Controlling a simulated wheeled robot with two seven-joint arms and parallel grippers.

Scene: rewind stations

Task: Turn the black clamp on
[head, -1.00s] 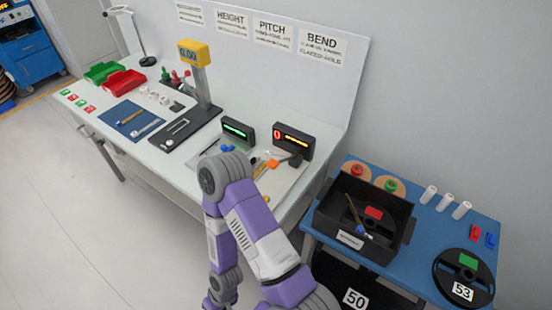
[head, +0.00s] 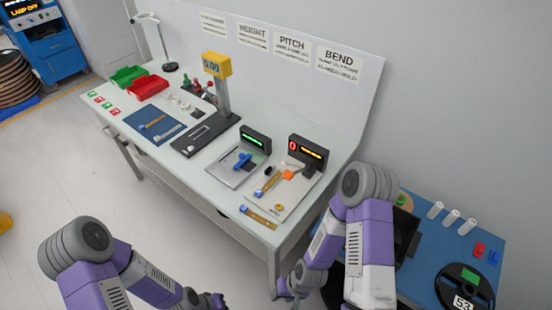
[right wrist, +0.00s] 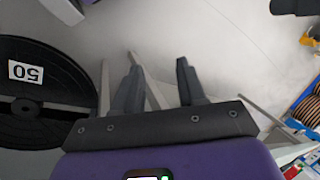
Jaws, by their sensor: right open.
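On the bench, under the BEND sign, a pale plate (head: 290,205) holds small parts and a display unit (head: 308,152) with a red digit and amber text. A small dark block (head: 310,171) sits in front of that display; I cannot tell whether it is the black clamp or how it is set. A blue clamp-like piece (head: 243,161) stands on the plate to its left. My right gripper (head: 286,291) hangs low in front of the bench; in the right wrist view (right wrist: 158,85) its fingers are apart and empty above the floor. My left gripper (head: 214,302) is partly cut off at the bottom edge.
A blue table (head: 462,245) with white rolls and a black reel (head: 466,288) stands right of the bench. A reel marked 50 (right wrist: 45,95) is beside my right gripper. A yellow scale head (head: 216,65) rises mid-bench.

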